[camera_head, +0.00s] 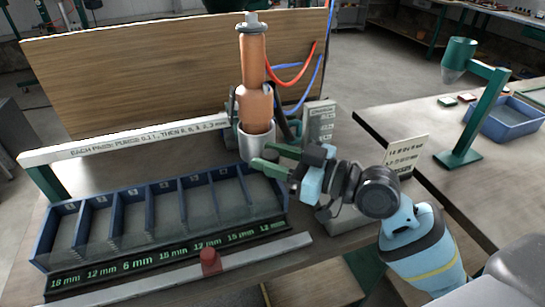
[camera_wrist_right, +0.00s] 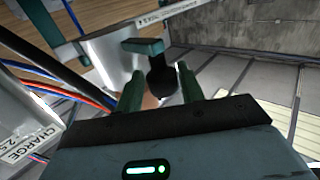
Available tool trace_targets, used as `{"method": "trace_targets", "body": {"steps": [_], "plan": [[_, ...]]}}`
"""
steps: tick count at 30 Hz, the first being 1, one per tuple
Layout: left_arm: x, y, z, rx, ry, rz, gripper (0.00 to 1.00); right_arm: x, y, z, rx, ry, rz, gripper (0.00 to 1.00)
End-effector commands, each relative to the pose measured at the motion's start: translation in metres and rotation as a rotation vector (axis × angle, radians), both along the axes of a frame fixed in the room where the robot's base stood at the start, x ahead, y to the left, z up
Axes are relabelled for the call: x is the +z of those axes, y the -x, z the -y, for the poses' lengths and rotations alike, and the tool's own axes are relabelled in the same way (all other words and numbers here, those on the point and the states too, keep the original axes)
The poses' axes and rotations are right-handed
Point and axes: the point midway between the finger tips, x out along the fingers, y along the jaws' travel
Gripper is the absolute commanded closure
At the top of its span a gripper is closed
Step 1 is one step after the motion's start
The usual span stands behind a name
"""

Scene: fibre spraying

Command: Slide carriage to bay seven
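The carriage (camera_head: 243,137) is a grey cup-like holder with an upright copper-coloured cylinder (camera_head: 254,70). It sits at the right end of the white overhead rail (camera_head: 125,139), beyond the rightmost visible bay. A blue tray (camera_head: 150,215) of several open bays lies below the rail; the bay numbers are too small to read surely. My right gripper (camera_head: 272,158) is at the carriage's lower right. In the wrist view, its green fingers (camera_wrist_right: 160,85) stand apart on either side of a black knob (camera_wrist_right: 160,78); I cannot tell whether they touch it. My left gripper is not in view.
A wooden board (camera_head: 150,80) stands behind the rail. Red and blue hoses (camera_head: 295,80) hang behind the carriage. A front rail (camera_head: 140,285) bears a red slider (camera_head: 210,262). At right, another table holds a green stand (camera_head: 475,110) and a blue bin (camera_head: 510,120).

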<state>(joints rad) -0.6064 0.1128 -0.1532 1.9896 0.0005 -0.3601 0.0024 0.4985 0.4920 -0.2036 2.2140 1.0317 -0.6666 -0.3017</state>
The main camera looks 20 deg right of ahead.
Motion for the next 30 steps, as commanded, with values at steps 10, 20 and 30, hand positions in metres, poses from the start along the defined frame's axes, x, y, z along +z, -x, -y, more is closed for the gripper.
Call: {"method": "trace_targets", "body": {"steps": [10,20,30], "plan": [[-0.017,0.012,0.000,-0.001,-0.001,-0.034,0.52,-0.006,0.030,0.031,-0.002,0.006,-0.006,0.62],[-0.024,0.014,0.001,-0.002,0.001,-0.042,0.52,-0.003,0.053,0.053,-0.001,0.003,-0.004,0.62],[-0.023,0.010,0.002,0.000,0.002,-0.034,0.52,0.000,0.054,0.054,-0.001,0.001,-0.001,0.62]]}}
